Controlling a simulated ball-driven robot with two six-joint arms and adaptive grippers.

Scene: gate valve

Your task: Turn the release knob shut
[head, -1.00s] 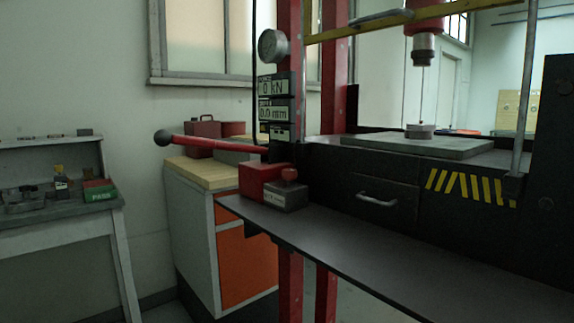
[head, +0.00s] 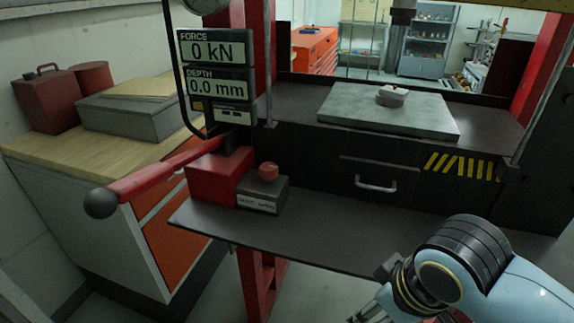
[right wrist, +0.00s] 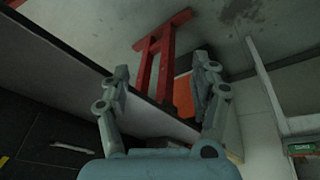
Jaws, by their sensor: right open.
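The release knob (head: 268,171) is a small red knob on top of a dark grey valve block (head: 262,194) with a white label, beside the red pump body (head: 218,176) on the press shelf. My right gripper (head: 368,316) is at the bottom of the head view, below and to the right of the knob, apart from it and partly cut off by the frame edge. In the right wrist view its two fingers (right wrist: 163,78) are spread wide with nothing between them. The knob is not seen in that view. My left gripper is not in view.
The red pump lever (head: 165,168) with a black ball end sticks out to the left. The dark shelf (head: 330,222) has free room right of the valve block. A drawer handle (head: 376,185) protrudes behind it. A display panel (head: 215,75) reads 0 kN and 0.0 mm.

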